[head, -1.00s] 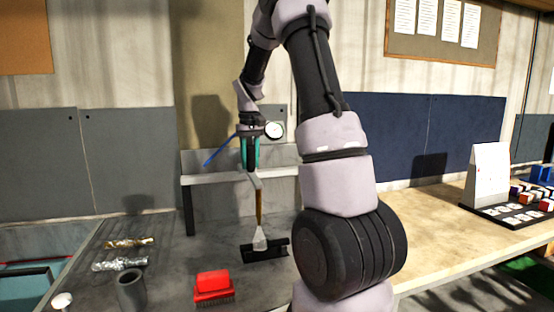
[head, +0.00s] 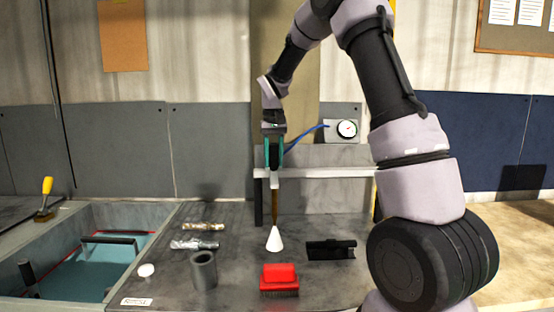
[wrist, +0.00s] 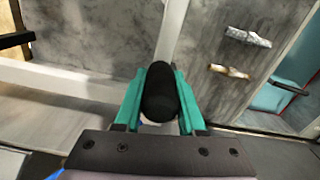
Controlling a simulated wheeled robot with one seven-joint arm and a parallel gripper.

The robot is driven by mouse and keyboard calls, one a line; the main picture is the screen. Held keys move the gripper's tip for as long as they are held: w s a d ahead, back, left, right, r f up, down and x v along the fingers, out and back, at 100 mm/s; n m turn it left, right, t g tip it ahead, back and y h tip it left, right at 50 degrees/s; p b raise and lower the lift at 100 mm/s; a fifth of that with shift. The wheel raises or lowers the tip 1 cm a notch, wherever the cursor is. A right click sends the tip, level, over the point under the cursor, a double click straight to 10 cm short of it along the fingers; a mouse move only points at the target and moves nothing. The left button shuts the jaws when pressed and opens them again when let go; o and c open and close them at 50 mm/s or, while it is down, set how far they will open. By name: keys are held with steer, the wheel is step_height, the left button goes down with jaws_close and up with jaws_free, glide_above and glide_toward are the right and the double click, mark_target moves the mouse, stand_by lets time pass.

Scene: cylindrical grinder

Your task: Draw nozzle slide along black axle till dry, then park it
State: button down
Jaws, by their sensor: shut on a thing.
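My gripper (head: 274,160) has green fingers shut on the black handle (wrist: 160,92) of the nozzle. From the handle a pale bar runs down to a brown stem (head: 277,205). A white cone (head: 275,238) shows at the stem's lower end, above the grey bench. The black axle (head: 331,249) appears as a dark piece on the bench, right of the cone and apart from it in the picture; axle and any holder cannot be told apart. Whether it is wet cannot be seen. Two shiny axles (head: 203,226) (head: 195,244) lie at left; they also show in the wrist view (wrist: 248,37).
A blue hose (head: 305,137) runs from my gripper toward the gauge (head: 346,129). A pale raised rail (head: 325,173) crosses behind. A teal tank (head: 110,265) is at left.

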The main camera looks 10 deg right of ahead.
steer(key=shift+w+a+r, duration=0.1)
steer(key=shift+a, duration=0.2)
steer(key=c, duration=0.5)
jaws_free()
steer(key=shift+a, duration=0.1)
step_height(320, 180, up, 11)
steer(key=shift+f, duration=0.2)
steer(key=shift+r, duration=0.1)
